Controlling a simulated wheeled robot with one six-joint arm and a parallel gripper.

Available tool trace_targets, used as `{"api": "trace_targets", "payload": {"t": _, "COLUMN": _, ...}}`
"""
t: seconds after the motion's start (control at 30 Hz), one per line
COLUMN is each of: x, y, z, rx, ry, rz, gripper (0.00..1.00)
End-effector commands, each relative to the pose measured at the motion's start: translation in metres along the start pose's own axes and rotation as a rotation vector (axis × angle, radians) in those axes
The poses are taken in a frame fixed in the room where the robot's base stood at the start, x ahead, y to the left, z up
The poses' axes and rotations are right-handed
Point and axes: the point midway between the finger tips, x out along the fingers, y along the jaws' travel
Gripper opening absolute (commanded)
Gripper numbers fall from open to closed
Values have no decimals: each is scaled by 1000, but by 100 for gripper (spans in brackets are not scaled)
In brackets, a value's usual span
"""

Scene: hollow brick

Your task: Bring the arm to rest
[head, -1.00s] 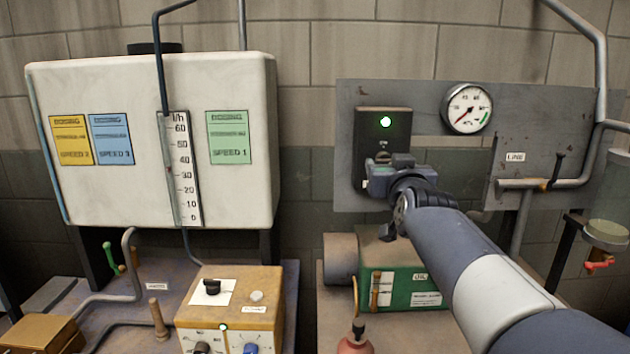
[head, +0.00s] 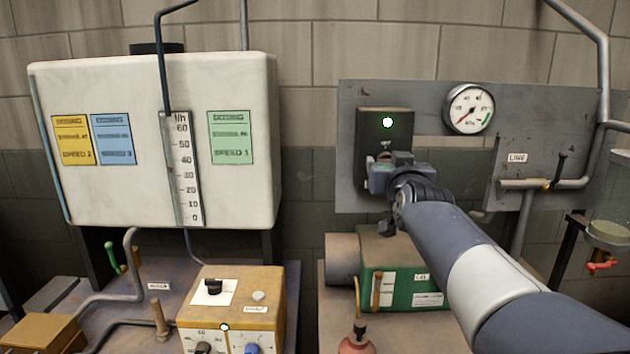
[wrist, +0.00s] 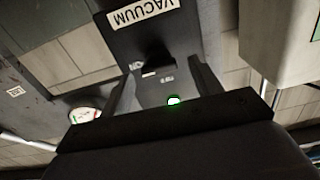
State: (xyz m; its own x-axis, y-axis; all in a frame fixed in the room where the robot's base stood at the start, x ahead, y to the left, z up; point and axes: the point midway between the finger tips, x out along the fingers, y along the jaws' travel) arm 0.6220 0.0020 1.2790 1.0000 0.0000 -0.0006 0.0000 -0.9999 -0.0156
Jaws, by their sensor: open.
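My arm reaches in from the lower right of the head view. My gripper (head: 382,172) is in front of the lower part of a dark switch box (head: 385,128) with a lit green lamp (head: 388,122). In the wrist view my gripper (wrist: 165,82) shows two dark fingers standing apart, with nothing seen held between them. The green lamp (wrist: 173,101) shows between the fingers, and a dark surface with a VACUUM label (wrist: 142,12) lies above. The box's switch is partly hidden by the gripper. I cannot tell whether the fingers touch the box.
A pressure gauge (head: 469,108) and a pipe with a valve handle (head: 558,170) are on the grey panel to the right. A green machine (head: 402,262) sits below my arm. A white tank (head: 150,140) and an orange control box (head: 230,305) stand left. Open space lies before the wall between.

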Motion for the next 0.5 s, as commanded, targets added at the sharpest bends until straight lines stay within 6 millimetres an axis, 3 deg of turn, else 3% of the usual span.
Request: {"api": "trace_targets", "payload": {"t": 0.5, "x": -78, "y": 0, "z": -2, "rx": 1, "ry": 2, "rz": 0, "gripper": 61}}
